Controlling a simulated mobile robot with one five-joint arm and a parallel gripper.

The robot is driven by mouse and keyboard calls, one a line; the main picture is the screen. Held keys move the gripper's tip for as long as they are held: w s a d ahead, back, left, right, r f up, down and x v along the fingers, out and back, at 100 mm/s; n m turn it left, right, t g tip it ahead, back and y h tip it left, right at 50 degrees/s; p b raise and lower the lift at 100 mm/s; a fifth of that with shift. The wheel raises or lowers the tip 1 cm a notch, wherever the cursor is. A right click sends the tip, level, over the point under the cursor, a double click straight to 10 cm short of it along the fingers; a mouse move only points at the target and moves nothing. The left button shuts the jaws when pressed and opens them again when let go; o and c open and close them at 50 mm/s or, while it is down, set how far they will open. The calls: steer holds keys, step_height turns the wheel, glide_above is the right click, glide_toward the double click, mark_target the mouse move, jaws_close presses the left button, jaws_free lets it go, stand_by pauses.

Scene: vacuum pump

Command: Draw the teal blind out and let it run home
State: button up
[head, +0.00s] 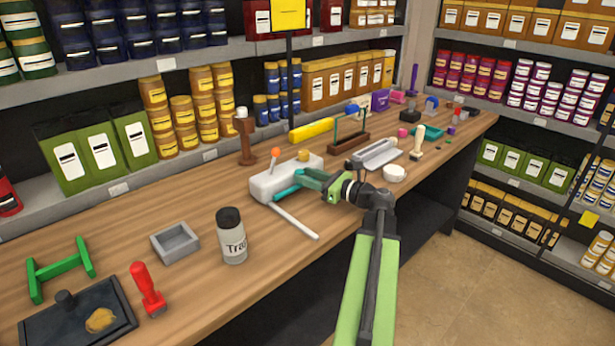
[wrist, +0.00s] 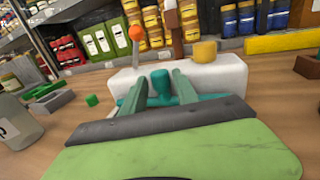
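A white block (head: 268,180) stands on the bench with an orange knob (head: 275,152) on a stalk and a yellow knob (head: 303,155) on top. The teal blind (head: 286,192) lies along the block's near side; in the wrist view it is a low teal bar (wrist: 208,97) with an upright teal grip (wrist: 160,86). My gripper (head: 308,180) is at the block's near side. In the wrist view its two fingers (wrist: 160,78) stand either side of the teal grip, with a small gap at the left. They look open around it. My gripper hides part of the bar.
A white rod (head: 295,221) lies in front of the block. A labelled jar (head: 231,236) and a grey tray (head: 175,243) stand to the left. A white round tub (head: 394,173) and a grey slotted piece (head: 376,155) are to the right. Stocked shelves run behind.

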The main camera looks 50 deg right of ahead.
steer(key=shift+w, duration=0.25)
steer(key=shift+c, duration=0.2)
jaws_close()
stand_by(1.1)
